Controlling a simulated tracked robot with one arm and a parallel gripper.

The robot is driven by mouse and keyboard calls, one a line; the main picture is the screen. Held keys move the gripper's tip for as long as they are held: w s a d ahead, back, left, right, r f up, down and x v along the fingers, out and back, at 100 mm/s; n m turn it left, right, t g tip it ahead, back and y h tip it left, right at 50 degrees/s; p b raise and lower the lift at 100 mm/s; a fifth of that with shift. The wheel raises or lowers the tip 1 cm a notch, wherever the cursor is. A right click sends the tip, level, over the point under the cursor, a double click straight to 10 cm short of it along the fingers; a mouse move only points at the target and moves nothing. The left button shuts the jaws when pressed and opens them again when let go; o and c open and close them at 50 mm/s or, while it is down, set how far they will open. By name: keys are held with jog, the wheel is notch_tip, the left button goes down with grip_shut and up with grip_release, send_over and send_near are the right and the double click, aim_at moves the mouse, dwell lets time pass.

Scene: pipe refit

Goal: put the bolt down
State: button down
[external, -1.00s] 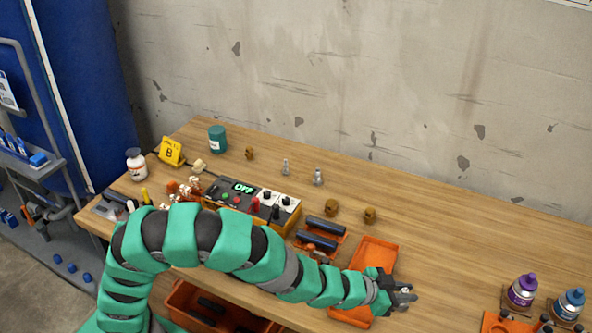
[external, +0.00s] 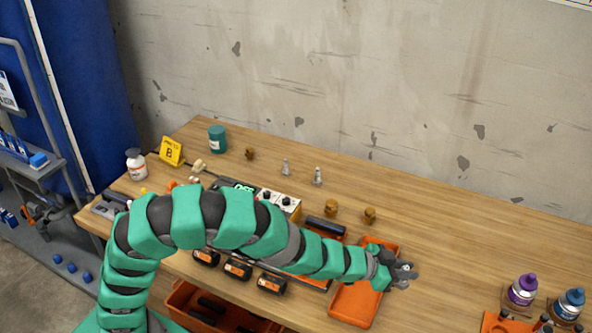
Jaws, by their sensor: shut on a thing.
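My gripper (external: 402,276) is at the right end of my green arm, just right of the orange tray (external: 352,305) and over the tabletop. It is shut on a small grey piece, the bolt (external: 405,267), which shows between the dark fingers. The bolt is too small and too covered by the fingers to make out its shape or tilt. I cannot tell how high it is above the table. Two other small grey metal pieces (external: 318,176) stand upright farther back on the wooden table (external: 450,230).
Brass-coloured fittings (external: 370,215) stand behind the tray. A control box (external: 285,203) is partly hidden by my arm. Purple (external: 522,290) and blue (external: 568,304) bottles stand at the right by an orange rack. The tabletop right of and behind my gripper is clear.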

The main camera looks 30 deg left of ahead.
jog(key=w+a+r+p, duration=0.15)
jog(key=w+a, duration=0.35)
jog(key=w, duration=0.6)
jog(key=w+a+r, duration=0.2)
jog(key=w+a, duration=0.3)
jog(key=w, duration=0.5)
jog(key=w+a+n+t+y+p, duration=0.1)
jog(key=w+a+n+t+p, duration=0.1)
jog(key=w+a, duration=1.3)
jog(key=shift+s+a+f+b, duration=0.25)
jog(key=shift+a+f+b, duration=0.45)
jog(key=shift+f, duration=1.05)
jog(key=shift+s+a+f+b, duration=0.3)
jog(key=shift+f+b, duration=0.7)
jog(key=shift+f, duration=0.7)
jog(key=shift+s+a+f+b, duration=0.2)
jog(key=shift+a+f+b, duration=0.5)
jog(key=shift+f, duration=1.05)
jog(key=shift+d+g+y, duration=0.1)
jog(key=shift+g+y, duration=0.2)
jog(key=c, duration=1.3)
grip_release()
